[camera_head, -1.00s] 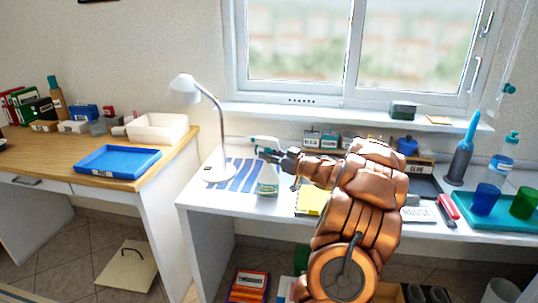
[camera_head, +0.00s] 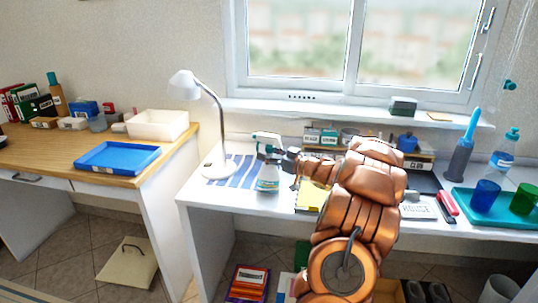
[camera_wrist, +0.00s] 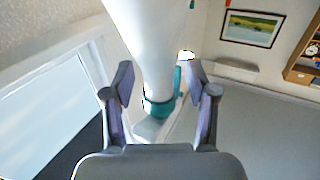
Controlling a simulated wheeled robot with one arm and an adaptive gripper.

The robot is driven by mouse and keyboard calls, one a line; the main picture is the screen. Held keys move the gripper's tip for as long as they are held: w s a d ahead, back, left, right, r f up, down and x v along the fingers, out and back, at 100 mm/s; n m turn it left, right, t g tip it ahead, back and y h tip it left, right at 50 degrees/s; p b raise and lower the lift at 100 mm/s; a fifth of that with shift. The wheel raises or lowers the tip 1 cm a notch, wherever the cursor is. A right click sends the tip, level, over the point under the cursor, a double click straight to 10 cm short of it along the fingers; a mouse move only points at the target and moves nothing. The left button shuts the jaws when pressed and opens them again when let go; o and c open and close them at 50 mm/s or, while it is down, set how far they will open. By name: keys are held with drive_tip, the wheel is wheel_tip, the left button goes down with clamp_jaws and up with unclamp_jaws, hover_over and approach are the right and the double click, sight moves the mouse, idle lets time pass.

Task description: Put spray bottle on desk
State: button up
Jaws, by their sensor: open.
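The spray bottle (camera_head: 269,174) has a clear-teal body and a white and teal spray head. It stands upright on the white desk (camera_head: 240,202), in front of the lamp. My gripper (camera_head: 278,156) is beside the bottle's neck, on its right in the head view. In the wrist view, the open fingers (camera_wrist: 160,86) are spread on either side of a white shape with a teal band (camera_wrist: 160,106), which looks like part of the bottle. A gap shows beside the fingers. Whether either finger touches the bottle cannot be told.
A white lamp (camera_head: 218,160) stands close on the left, by a striped blue sheet (camera_head: 236,172). A yellow pad (camera_head: 309,196) lies to the right. Small boxes (camera_head: 320,136) line the desk's back. A teal tray (camera_head: 490,212) with cups is far right.

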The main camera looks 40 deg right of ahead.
drive_tip(key=shift+r, duration=0.2)
drive_tip(key=s+d+r, duration=0.1)
drive_tip(key=s, duration=1.1)
drive_tip(key=shift+d, duration=0.35)
